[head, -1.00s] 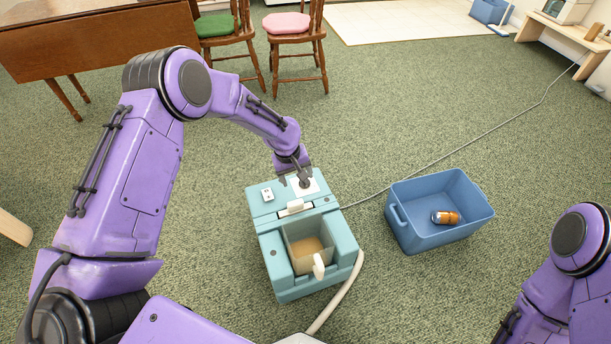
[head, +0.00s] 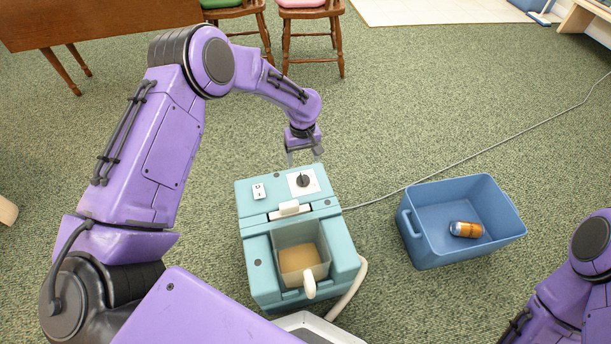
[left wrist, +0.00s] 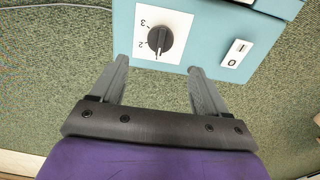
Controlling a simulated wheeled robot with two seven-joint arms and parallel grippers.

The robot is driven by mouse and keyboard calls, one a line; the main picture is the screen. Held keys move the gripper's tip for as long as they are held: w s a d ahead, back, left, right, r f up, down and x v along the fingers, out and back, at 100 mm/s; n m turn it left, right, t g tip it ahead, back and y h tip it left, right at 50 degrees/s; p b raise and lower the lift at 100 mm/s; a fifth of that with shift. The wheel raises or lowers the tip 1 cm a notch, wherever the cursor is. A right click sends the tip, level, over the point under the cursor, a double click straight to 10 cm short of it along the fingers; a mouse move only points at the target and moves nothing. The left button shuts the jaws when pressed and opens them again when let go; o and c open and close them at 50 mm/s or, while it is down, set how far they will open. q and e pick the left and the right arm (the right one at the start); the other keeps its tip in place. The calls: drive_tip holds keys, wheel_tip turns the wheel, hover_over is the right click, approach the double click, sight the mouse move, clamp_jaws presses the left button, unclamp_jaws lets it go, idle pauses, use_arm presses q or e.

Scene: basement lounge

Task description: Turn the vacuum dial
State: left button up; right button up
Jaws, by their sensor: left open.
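The teal vacuum (head: 249,207) stands on the carpet in front of me. Its black dial (head: 303,180) sits on a white plate on the top, at the far end. In the left wrist view the dial (left wrist: 160,39) shows the marks 2 and 3 beside it; its other marks are hidden or unclear. My left gripper (head: 305,160) is open and empty, just beyond the vacuum's far edge and apart from the dial. In the left wrist view its fingers (left wrist: 158,64) point toward the dial's side of the vacuum. My right gripper is out of view.
A white rocker switch (head: 259,191) is left of the dial. A clear bin (head: 300,258) with a pale handle sits in the vacuum's front. A blue crate (head: 422,250) holding an orange can (head: 466,229) stands to the right. A grey cord (head: 470,155) crosses the carpet.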

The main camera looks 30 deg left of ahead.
sight(303, 177)
use_arm(q)
wheel_tip(303, 177, down, 10)
drive_tip(key=shift+s+r+b, duration=0.1)
drive_tip(key=shift+r+b, duration=0.15)
drive_tip(key=shift+b, duration=1)
drive_tip(key=c, duration=1)
